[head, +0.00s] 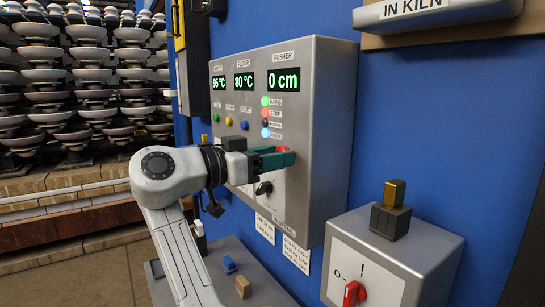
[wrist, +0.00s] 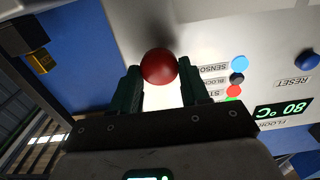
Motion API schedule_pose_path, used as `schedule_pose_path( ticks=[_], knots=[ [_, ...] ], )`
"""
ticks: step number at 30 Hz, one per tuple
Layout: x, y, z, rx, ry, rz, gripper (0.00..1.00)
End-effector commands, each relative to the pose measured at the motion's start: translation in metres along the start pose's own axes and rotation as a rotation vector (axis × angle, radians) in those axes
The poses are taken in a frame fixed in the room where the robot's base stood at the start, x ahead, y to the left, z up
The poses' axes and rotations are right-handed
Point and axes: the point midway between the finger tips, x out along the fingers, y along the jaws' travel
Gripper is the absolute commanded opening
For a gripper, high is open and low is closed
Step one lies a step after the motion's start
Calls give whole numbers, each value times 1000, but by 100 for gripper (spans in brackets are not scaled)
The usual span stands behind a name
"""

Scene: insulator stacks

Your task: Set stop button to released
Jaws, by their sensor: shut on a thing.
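The stop button is a round red knob (wrist: 159,66) on the grey control panel (head: 325,120). In the head view only a little red of the button (head: 284,149) shows at the fingertips. My gripper (head: 284,156) reaches the panel face from the left. In the wrist view the two dark green fingers of my gripper (wrist: 158,76) stand on either side of the button, shut on it. Whether the button is pressed in or out cannot be told.
Displays, status lights and a black rotary knob (head: 264,188) are on the panel near my gripper. A grey box with a red switch (head: 353,293) is at the lower right. A bench (head: 262,290) with small blocks lies below. Insulator stacks (head: 85,75) stand left.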

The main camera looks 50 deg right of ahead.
Motion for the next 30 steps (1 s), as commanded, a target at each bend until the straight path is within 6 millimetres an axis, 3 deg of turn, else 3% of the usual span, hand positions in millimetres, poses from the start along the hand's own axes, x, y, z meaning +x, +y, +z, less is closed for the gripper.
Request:
schedule_pose_path(
  ticks=[6, 23, 24, 30],
  knots=[
    [0, 0, 0, 0, 1, -1, 0],
    [-9, -1, 0, -1, 2, -4, 0],
    [-9, -1, 0, -1, 2, -4, 49],
    [-8, 0, 0, -1, 1, -2, 68]
  ],
)
